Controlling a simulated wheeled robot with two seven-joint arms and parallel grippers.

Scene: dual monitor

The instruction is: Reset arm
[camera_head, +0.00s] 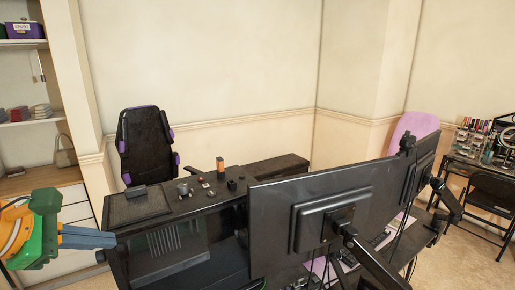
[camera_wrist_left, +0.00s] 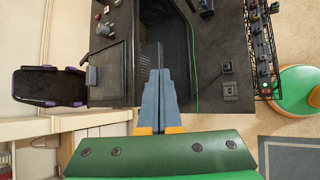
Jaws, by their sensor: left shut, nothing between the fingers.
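My left gripper (camera_head: 112,240) comes in from the left edge in the head view, with a green and orange body and blue-grey fingers. Its fingers are shut with nothing between them. The fingertips are near the left end of the black desk (camera_head: 115,229). In the left wrist view the left gripper (camera_wrist_left: 159,74) points over the desk (camera_wrist_left: 115,93), its two fingers side by side. My right gripper is not in view.
Two black monitors (camera_head: 270,220) on arms stand at the desk's right part. Small items, including an orange-brown one (camera_head: 220,164), lie on the desk. A black and purple chair (camera_head: 146,145) stands behind it. White shelves (camera_head: 40,128) are at the left, a makeup table (camera_head: 468,163) at the right.

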